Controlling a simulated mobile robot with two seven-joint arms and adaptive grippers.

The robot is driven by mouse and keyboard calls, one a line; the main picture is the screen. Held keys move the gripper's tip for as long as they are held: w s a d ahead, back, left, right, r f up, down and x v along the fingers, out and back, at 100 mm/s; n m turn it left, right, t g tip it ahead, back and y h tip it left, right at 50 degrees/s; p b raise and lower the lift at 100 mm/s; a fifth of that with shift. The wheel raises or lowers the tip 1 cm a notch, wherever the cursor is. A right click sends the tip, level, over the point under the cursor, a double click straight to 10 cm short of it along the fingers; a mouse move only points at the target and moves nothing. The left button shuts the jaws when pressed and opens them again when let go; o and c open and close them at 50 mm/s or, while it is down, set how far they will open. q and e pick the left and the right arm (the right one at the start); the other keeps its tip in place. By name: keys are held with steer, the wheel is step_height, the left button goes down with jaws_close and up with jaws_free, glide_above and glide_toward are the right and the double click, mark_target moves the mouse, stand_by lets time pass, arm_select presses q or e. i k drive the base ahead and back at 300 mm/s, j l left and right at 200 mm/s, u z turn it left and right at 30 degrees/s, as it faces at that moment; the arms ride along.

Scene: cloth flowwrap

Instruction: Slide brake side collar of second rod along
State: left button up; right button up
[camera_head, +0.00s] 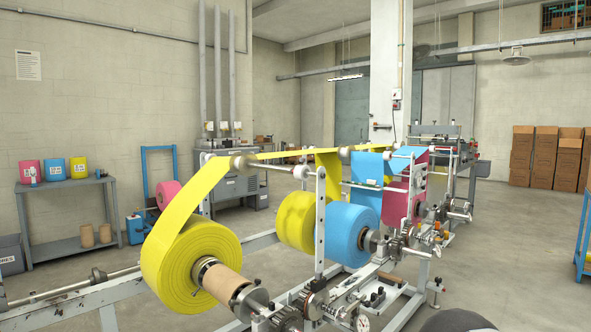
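The front rod (50,293) carries a large yellow roll (177,268), with a brown cardboard core (232,287) and a metal collar (252,301) to its right. The second rod stands behind it. It carries a yellow roll (296,221) and a blue roll (352,236). A metal collar (372,242) sits at the right face of the blue roll, close to the metal brake-side fittings (404,241). I cannot tell whether this collar touches the roll. Most of the second rod is hidden by its rolls. Neither of my grippers can be made out.
A perforated upright (320,225) stands just left of the blue roll. A pink roll (420,208) sits farther back. A round gauge (362,323) is low at the front. A dark rounded shape fills the bottom right edge. Open floor (510,250) lies to the right.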

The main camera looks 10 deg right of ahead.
mark_target(301, 172)
steer(key=i+l+u, duration=0.15)
steer(key=l, duration=0.3)
steer(key=i+l+u, duration=0.15)
steer(key=l, duration=0.3)
steer(key=i+l+u, duration=0.15)
steer(key=l, duration=0.3)
steer(key=i+l+u, duration=0.15)
steer(key=l, duration=0.35)
steer(key=i+l+u, duration=0.15)
steer(key=l, duration=0.35)
steer(key=l+u, duration=0.15)
steer(key=l, duration=0.35)
steer(key=i, duration=0.05)
